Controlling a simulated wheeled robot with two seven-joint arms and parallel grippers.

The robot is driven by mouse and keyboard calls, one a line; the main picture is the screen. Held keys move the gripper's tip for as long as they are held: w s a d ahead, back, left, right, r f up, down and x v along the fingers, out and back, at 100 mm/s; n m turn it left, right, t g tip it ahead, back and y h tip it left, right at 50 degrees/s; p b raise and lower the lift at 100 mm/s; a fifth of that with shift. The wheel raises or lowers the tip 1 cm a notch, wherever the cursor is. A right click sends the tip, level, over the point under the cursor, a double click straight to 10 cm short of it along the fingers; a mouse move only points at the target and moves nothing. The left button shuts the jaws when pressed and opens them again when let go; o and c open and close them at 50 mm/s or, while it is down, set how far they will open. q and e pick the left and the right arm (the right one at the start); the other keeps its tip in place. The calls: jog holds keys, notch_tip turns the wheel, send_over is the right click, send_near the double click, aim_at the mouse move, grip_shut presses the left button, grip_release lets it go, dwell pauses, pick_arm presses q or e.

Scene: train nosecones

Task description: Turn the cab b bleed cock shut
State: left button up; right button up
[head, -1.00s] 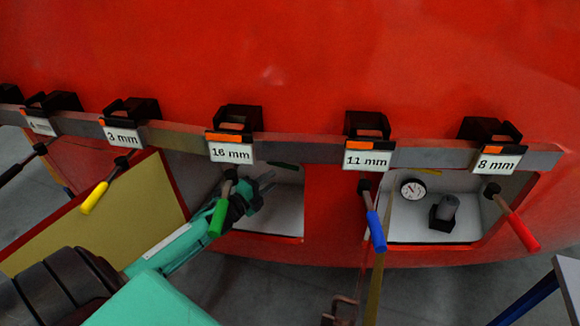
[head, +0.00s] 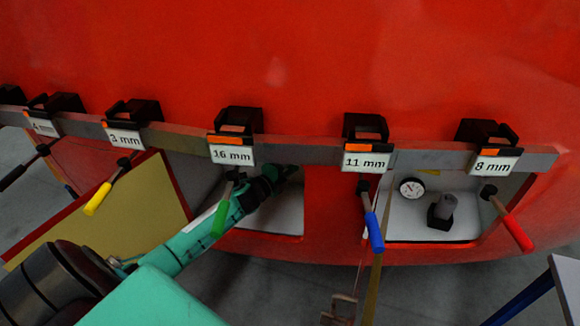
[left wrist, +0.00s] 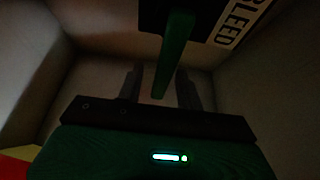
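The bleed cock's green handle (left wrist: 172,60) hangs down in the left wrist view, beside a sign reading BLEED (left wrist: 238,22). My left gripper (left wrist: 160,88) is open, with one dark finger on each side of the handle's lower end. Gaps show on both sides, and contact cannot be made out in the dim light. In the head view my left gripper (head: 290,170) reaches into the left opening of the red nosecone, below the rail, and hides the handle there. My right gripper is not in view.
A rail (head: 300,152) carries hanging tools with coloured grips and size labels. The green-gripped tool (head: 222,212) hangs in front of my left arm. The right opening holds a gauge (head: 411,188) and a grey knob (head: 446,206). A yellowish open panel (head: 110,215) stands at left.

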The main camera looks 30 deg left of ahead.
pick_arm(q)
grip_shut()
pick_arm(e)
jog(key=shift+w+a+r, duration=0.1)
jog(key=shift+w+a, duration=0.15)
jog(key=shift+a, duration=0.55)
